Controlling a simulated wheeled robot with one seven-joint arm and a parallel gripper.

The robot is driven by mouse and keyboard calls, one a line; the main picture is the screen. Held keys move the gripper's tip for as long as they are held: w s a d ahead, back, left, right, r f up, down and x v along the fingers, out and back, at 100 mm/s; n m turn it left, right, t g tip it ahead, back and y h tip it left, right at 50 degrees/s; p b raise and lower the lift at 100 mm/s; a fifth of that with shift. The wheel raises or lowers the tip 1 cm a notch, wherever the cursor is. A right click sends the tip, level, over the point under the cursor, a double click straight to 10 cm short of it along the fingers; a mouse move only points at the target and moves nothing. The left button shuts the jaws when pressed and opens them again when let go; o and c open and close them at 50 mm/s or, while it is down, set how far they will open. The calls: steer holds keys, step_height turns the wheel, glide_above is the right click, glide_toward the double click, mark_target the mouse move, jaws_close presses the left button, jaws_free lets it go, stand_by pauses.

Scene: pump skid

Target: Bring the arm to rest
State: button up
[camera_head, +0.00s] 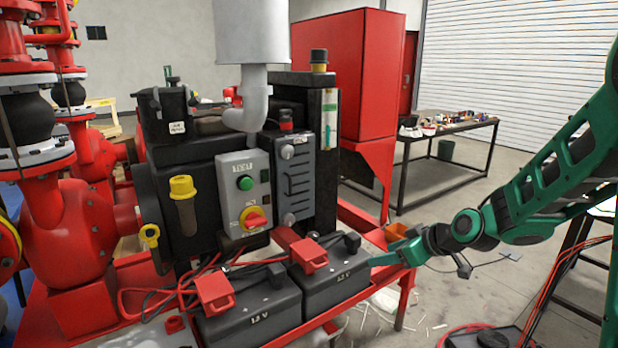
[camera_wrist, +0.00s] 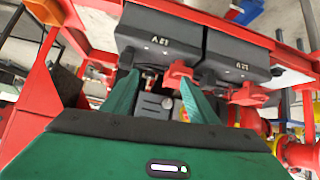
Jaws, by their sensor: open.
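My gripper (camera_head: 388,257) is at the end of my green arm, to the right of the two black batteries in the head view. In the wrist view my gripper (camera_wrist: 158,98) shows two green fingers spread apart with nothing between them. The right battery (camera_head: 335,280) and the left battery (camera_head: 250,312) sit side by side on the red skid frame, each with a red clamp on or by its top. The fingertips are close to the right battery's side; I cannot tell whether they touch it.
A grey control box (camera_head: 245,192) with a green button and a red-yellow switch stands behind the batteries. Red cables (camera_head: 165,295) lie at the left. A dark table (camera_head: 445,150) with small items stands at the back right. Open floor lies between it and the skid.

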steer(key=s+d+m+g+h, duration=0.2)
steer(key=s+d+m+h, duration=0.15)
steer(key=s+d, duration=0.65)
steer(key=s+d+r+m+g+h, duration=0.1)
steer(key=s+d+m+g, duration=0.2)
steer(key=s, duration=1.1)
steer(key=s+d+r+m+g+h, duration=0.1)
steer(key=s+d+m+g, duration=0.2)
steer(key=s+d+m, duration=0.4)
steer(key=s+m, duration=0.1)
steer(key=s, duration=0.5)
steer(key=shift+s+d+r, duration=0.3)
steer(key=shift+s+r, duration=0.05)
steer(key=shift+r, duration=0.05)
steer(key=shift+w+f, duration=0.25)
steer(key=shift+w, duration=0.4)
steer(key=shift+o, duration=0.4)
